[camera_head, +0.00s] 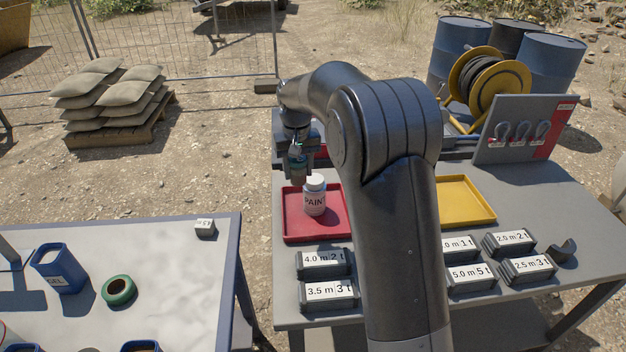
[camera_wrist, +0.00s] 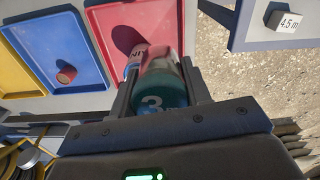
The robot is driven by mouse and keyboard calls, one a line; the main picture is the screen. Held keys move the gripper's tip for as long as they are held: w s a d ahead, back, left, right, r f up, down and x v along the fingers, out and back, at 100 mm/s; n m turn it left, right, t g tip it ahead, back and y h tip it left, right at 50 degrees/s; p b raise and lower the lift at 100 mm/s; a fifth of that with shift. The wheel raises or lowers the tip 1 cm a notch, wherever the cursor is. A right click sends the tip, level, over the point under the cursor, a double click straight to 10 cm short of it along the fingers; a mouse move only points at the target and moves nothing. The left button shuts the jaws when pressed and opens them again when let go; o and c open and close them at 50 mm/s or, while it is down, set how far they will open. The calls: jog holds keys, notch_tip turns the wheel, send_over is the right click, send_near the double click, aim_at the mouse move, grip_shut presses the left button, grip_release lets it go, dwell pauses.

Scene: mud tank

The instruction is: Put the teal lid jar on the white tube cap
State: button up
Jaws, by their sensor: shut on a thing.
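My gripper (camera_head: 300,172) is shut on the teal lid jar (camera_head: 297,150) above the red tray (camera_head: 290,236). In the wrist view the jar's teal lid (camera_wrist: 163,88), marked 3, sits between the two fingers of my gripper (camera_wrist: 158,80). A white tube marked PAINT (camera_head: 315,202) stands upright in the red tray, its white cap (camera_head: 315,182) on top. The held jar is above and slightly left of this cap in the head view. In the wrist view the tube (camera_wrist: 133,60) is mostly hidden behind the jar. I cannot tell whether they touch.
Several labelled blocks (camera_head: 328,291) stand in front of the trays. A yellow tray (camera_head: 470,205) lies to the right. The wrist view shows a blue tray (camera_wrist: 75,25) with a red cylinder (camera_wrist: 66,75) in it. My arm hides the middle of the table in the head view.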

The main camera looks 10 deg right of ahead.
jog(key=w+d+r, duration=0.1)
jog(key=d+r, duration=0.2)
jog(key=d, duration=0.5)
jog(key=w+d+r, duration=0.2)
jog(key=d+r, duration=0.1)
jog(key=d, duration=0.4)
send_over(315, 178)
jog(key=shift+n, duration=0.4)
notch_tip(315, 178, down, 7)
jog(key=shift+s, duration=0.1)
jog(key=shift+f, duration=2.05)
jog(key=o, duration=1)
jog(key=shift+f, duration=0.15)
jog(key=shift+o, duration=0.2)
